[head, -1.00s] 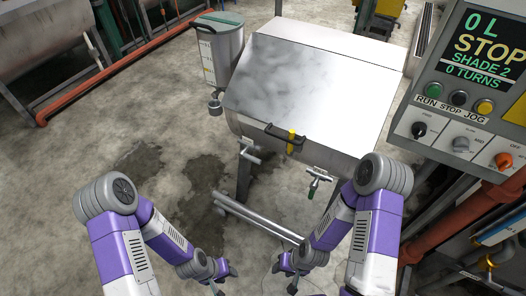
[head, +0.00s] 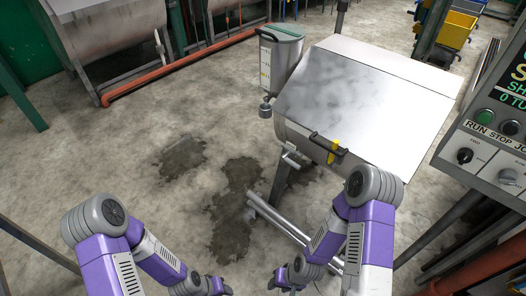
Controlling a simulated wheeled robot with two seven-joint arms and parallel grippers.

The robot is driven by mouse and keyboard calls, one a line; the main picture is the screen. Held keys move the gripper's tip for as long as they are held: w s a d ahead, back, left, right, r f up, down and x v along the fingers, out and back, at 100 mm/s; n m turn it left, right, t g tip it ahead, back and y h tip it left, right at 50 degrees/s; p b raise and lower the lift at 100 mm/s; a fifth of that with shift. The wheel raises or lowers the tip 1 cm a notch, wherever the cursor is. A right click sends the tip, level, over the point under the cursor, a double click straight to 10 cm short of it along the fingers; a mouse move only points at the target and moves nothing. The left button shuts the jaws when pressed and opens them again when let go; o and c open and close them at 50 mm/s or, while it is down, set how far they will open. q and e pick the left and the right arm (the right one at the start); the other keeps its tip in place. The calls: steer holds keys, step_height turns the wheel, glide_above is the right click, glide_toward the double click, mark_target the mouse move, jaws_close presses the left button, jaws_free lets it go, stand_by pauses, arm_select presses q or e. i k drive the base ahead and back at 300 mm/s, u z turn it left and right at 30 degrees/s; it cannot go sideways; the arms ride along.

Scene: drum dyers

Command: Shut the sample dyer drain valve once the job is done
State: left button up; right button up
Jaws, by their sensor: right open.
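The sample dyer (head: 365,95) is a steel box with a sloped lid at the upper right, with a black handle and a yellow latch (head: 333,151) on its front edge. A small metal lever fitting (head: 291,157) sits at its front left corner. The green-handled valve seen earlier under the front is not visible now; my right arm covers that area. My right gripper (head: 283,280) is open and empty, low in the picture, below and left of the dyer. My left gripper (head: 220,288) is at the bottom edge, partly cut off, apart from the dyer.
A control panel (head: 490,140) stands at the right, partly cut off. A grey tank with a green lid (head: 280,55) stands left of the dyer. Steel pipes (head: 285,225) run low beneath it. Wet patches (head: 235,195) mark the open floor at left.

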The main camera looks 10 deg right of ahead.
mark_target(284, 157)
steer(key=u, duration=0.25)
steer(key=i, duration=1)
steer(key=z, duration=0.25)
